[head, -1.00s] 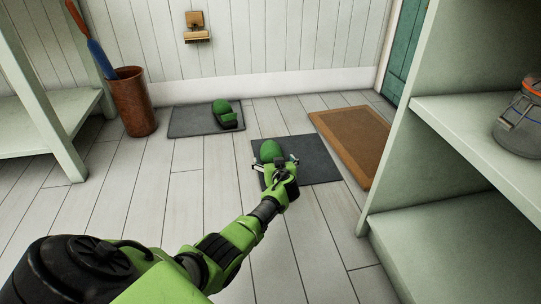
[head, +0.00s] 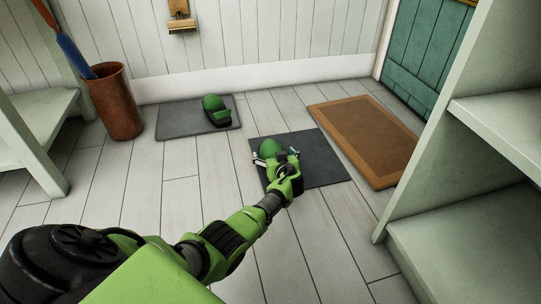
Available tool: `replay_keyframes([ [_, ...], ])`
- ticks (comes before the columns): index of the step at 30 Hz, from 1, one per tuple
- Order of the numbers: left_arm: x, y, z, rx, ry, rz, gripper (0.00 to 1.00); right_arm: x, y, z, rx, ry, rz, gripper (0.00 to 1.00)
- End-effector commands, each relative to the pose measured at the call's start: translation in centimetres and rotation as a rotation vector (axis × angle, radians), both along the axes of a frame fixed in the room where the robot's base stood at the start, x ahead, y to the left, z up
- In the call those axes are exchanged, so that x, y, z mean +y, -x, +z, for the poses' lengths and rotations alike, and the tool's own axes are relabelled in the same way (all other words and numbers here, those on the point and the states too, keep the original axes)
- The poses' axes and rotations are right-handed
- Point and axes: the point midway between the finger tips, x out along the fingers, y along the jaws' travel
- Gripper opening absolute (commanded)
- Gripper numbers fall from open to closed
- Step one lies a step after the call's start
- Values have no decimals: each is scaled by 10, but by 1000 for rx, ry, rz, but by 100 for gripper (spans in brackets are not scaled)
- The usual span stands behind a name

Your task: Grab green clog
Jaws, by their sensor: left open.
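One green clog (head: 269,147) lies on the dark mat (head: 320,160) in the middle of the floor. My left gripper (head: 268,158) is open at this clog, with a finger showing on either side of it. The gripper and wrist hide the near part of the clog, and I cannot tell whether the fingers touch it. A second green clog (head: 214,108) with a dark opening rests on the grey mat (head: 172,122) near the back wall. My right gripper is not in view.
A brown doormat (head: 368,140) lies right of the dark mat. A rust-brown bin (head: 115,105) with umbrellas stands at the left beside a pale shelf (head: 42,150). Open shelving (head: 465,235) borders the right. A brush (head: 181,18) hangs on the back wall. Plank floor between is clear.

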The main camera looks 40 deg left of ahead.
Motion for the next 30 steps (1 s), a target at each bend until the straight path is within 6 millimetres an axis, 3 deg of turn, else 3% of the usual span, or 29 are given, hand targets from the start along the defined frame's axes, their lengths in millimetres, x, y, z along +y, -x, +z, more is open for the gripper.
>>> replay_keyframes([
  [5,0,0,0,0,0,0,87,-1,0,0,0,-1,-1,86],
  [9,0,0,0,0,0,0,50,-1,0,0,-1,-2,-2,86],
  [11,0,0,0,0,0,0,38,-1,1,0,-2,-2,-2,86],
  [23,1,0,5,-1,-1,0,37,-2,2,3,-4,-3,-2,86],
  [30,0,-1,26,-4,-1,0,37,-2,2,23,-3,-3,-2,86],
])
